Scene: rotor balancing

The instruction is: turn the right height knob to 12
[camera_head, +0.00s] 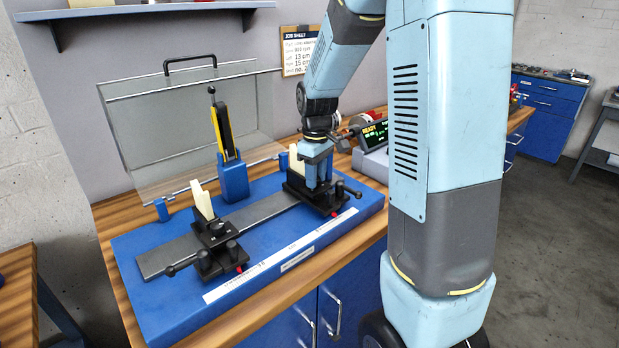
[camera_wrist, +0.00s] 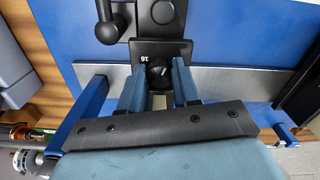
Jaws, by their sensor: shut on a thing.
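The right support (camera_head: 330,201) is a black stand on the rail at the right end of the blue base. My gripper (camera_head: 318,172) points down over it in the head view. In the wrist view the right height knob (camera_wrist: 160,73) is a small black knob with a pale pointer line. My gripper's blue fingers (camera_wrist: 158,88) stand on both sides of it and are shut on it. A small window beside the knob (camera_wrist: 142,57) seems to read 16. In the head view my gripper hides the knob.
The left support (camera_head: 215,243) stands on the same grey rail (camera_head: 262,209). A blue post with a yellow-black lever (camera_head: 226,135) and a clear guard (camera_head: 160,130) are behind. A display reading READY (camera_head: 374,131) is right of my gripper. A job sheet (camera_head: 297,50) hangs on the wall.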

